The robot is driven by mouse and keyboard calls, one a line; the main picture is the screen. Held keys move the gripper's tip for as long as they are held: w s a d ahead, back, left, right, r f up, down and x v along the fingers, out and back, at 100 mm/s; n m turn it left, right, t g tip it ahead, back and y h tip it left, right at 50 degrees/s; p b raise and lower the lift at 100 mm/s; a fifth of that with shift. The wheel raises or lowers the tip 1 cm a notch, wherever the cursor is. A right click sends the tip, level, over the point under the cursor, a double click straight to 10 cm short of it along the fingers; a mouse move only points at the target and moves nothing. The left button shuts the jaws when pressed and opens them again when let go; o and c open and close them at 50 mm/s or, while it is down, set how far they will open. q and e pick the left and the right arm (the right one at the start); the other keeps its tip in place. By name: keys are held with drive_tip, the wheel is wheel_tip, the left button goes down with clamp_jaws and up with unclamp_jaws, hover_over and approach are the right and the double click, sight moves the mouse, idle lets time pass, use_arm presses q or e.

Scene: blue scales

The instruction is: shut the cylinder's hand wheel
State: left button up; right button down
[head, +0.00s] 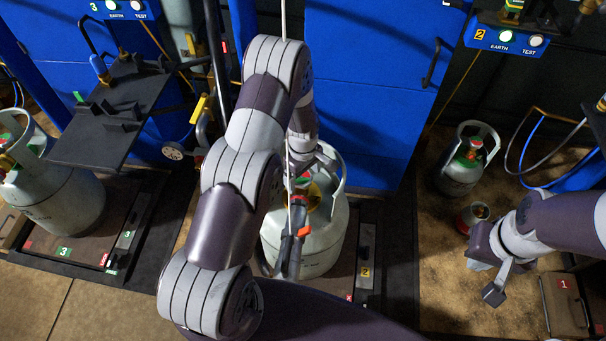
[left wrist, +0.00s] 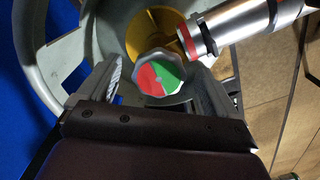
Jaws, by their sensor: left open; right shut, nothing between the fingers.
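The grey gas cylinder (head: 328,231) stands on the scale marked 2, partly hidden behind my left arm. Its hand wheel (left wrist: 160,72) has a faceted grey rim and a red and green top, seen from above in the left wrist view. My left gripper (left wrist: 156,80) is open, with one finger on each side of the wheel; whether either finger touches it I cannot tell. In the head view my left arm largely hides the wheel. My right gripper (head: 494,282) is shut and empty, off to the right, away from the cylinder.
A silver fitting with a red ring (left wrist: 200,40) lies close beside the wheel, by the right finger. The cylinder's collar (left wrist: 40,62) surrounds the valve. Other cylinders stand at the left (head: 55,200) and right (head: 462,172). A small can (head: 471,216) is near my right arm.

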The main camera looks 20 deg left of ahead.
use_arm(q)
drive_tip(key=c, duration=1)
drive_tip(key=shift+c, duration=0.2)
